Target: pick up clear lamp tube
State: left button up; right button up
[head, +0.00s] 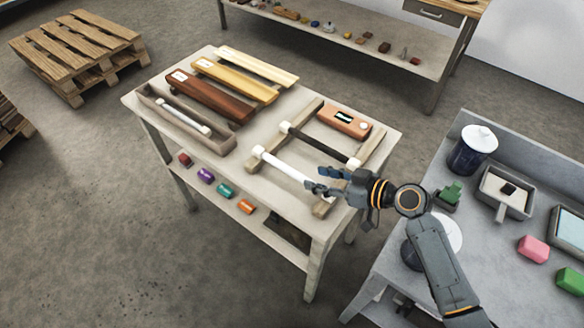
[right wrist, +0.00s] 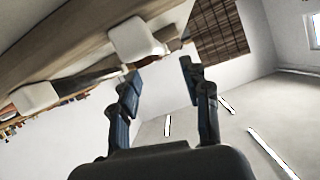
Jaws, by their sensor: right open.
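A pale tube (head: 283,166) with a white end cap lies across a wooden rack (head: 374,150) on the table. A dark-looking tube (head: 318,143) with a white cap lies parallel behind it. Another pale tube (head: 185,115) with white ends lies in a long grey-brown tray (head: 218,141). I cannot tell which one is the clear lamp tube. My right gripper (head: 317,180) is open at the right end of the front tube; contact is unclear. In the right wrist view my fingers (right wrist: 160,74) are apart, with a white cap (right wrist: 135,40) just beyond them. My left gripper is out of view.
Long brown (head: 210,96), yellow (head: 236,82) and cream (head: 257,66) boxes lie at the table's back left. An orange device (head: 344,122) sits behind the rack. A grey workbench (head: 480,240) with a dark canister (head: 472,152) stands close at right.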

aim_at(299, 174)
jog(key=shift+w+a+f, duration=0.55)
jog(key=shift+w+a, duration=0.25)
jog(key=shift+w, duration=0.05)
jog(key=shift+p+x, duration=0.8)
jog(key=shift+x, duration=0.05)
jog(key=p+x, duration=0.1)
jog(key=x, duration=0.2)
jog(key=shift+w+a+f, duration=0.15)
jog(key=shift+a+f, duration=0.1)
jog(key=shift+f, duration=0.05)
jog(key=c, duration=0.8)
grip_shut()
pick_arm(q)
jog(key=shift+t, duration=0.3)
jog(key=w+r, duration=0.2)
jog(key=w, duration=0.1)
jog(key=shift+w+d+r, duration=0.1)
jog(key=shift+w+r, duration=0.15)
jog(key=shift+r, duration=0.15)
